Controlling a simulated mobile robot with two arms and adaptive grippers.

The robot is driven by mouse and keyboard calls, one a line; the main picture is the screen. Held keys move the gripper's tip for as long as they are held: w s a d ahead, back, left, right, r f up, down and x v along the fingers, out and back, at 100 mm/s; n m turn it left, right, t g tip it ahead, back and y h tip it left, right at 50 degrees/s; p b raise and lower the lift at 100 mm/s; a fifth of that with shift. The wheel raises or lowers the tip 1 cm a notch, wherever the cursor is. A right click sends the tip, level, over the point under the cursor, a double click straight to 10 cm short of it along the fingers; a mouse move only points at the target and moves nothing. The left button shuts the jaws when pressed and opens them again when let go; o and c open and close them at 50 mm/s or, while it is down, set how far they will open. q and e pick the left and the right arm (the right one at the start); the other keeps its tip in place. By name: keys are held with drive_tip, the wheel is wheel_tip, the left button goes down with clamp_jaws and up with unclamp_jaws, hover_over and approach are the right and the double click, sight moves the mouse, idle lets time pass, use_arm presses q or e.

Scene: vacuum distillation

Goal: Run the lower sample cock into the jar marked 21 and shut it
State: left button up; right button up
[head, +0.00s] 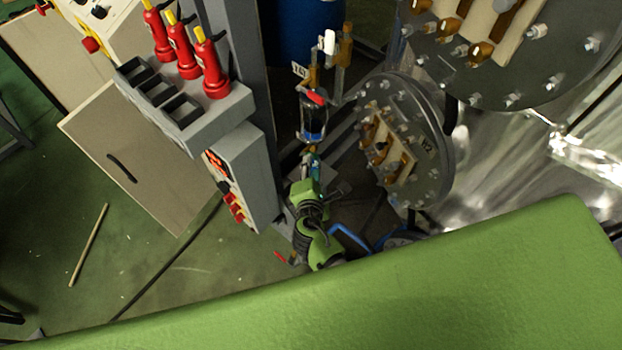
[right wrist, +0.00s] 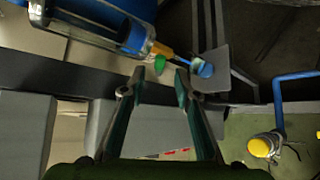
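A glass sample vessel (head: 313,118) with dark blue contents hangs upright in the head view; its lower end also shows in the right wrist view (right wrist: 100,22). Below it is a brass sample cock (right wrist: 160,48) with a green knob (right wrist: 161,64). My right gripper (right wrist: 160,76) is open, its two fingers apart just short of the knob. A small blue round piece (right wrist: 204,69) shows at the cock's outlet end, over a grey plate (right wrist: 213,80). I cannot make out a jar marked 21. My left gripper is not in view.
A grey rack with red-and-yellow bottles (head: 225,112) and a grey post with a red-switch box (head: 245,170) stand left of my right arm. A bolted round flange marked W2 (head: 440,130) is close on the right. A blue pipe (right wrist: 278,100) runs beyond the plate.

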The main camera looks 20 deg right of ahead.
drive_tip(key=v, duration=0.6)
drive_tip(key=shift+s, duration=0.2)
drive_tip(key=shift+a+r, duration=0.1)
